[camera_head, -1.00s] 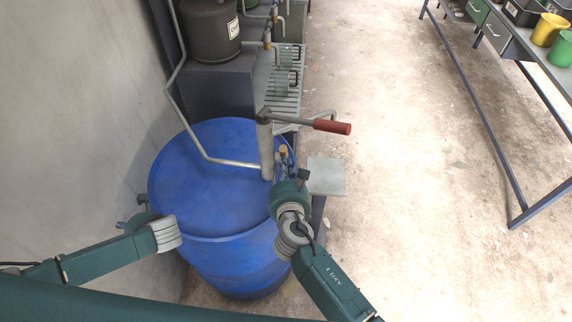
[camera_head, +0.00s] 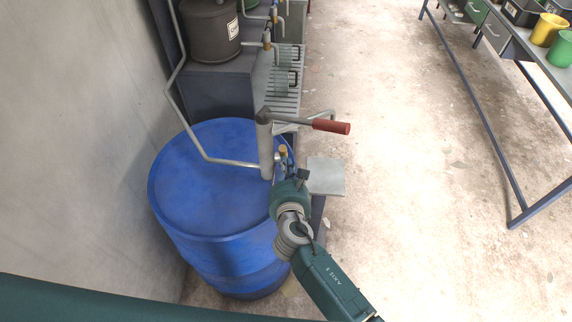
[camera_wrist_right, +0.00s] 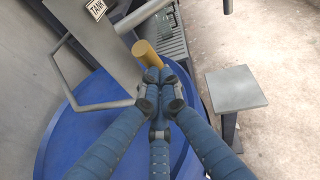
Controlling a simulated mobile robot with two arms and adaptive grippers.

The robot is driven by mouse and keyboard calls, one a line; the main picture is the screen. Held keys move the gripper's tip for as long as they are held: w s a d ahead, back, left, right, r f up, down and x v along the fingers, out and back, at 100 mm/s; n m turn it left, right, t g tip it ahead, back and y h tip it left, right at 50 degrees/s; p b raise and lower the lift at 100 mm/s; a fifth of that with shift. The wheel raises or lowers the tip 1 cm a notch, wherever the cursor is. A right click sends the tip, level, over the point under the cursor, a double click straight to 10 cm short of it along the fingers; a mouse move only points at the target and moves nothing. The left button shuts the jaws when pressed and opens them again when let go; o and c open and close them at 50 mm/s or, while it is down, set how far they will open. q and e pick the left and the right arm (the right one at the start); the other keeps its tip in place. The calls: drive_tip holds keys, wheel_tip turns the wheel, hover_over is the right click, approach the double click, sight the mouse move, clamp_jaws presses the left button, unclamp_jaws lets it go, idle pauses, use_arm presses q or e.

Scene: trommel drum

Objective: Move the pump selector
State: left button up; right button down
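The pump stands on a blue drum (camera_head: 190,185), with a grey upright body (camera_head: 265,145) and a red-gripped lever (camera_head: 331,126). A small brass-coloured knob (camera_head: 283,149), which looks like the pump selector, sits beside the pump body. It also shows in the right wrist view (camera_wrist_right: 147,52). My right gripper (camera_head: 283,168) is just on the near side of the knob. In the wrist view its blue fingers (camera_wrist_right: 166,72) are drawn together at the knob's near end. Whether they touch or grip it is hidden. My left gripper is out of view.
A bent grey pipe (camera_head: 190,130) runs along the wall to the pump. A grey square plate (camera_head: 326,176) is right of my right gripper. A dark tank (camera_head: 210,30) and slatted bench (camera_head: 284,95) stand behind. The floor to the right is clear up to a table (camera_head: 545,65).

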drive_tip(key=shift+w+r, duration=0.75)
drive_tip(key=shift+r, duration=0.05)
drive_tip(key=shift+w+r, duration=0.15)
drive_tip(key=shift+w, duration=0.25)
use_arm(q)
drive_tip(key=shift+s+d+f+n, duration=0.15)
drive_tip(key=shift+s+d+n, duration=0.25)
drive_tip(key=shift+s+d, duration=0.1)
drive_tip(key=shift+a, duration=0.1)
use_arm(e)
drive_tip(key=shift+s, duration=0.15)
drive_tip(key=v, duration=1.2)
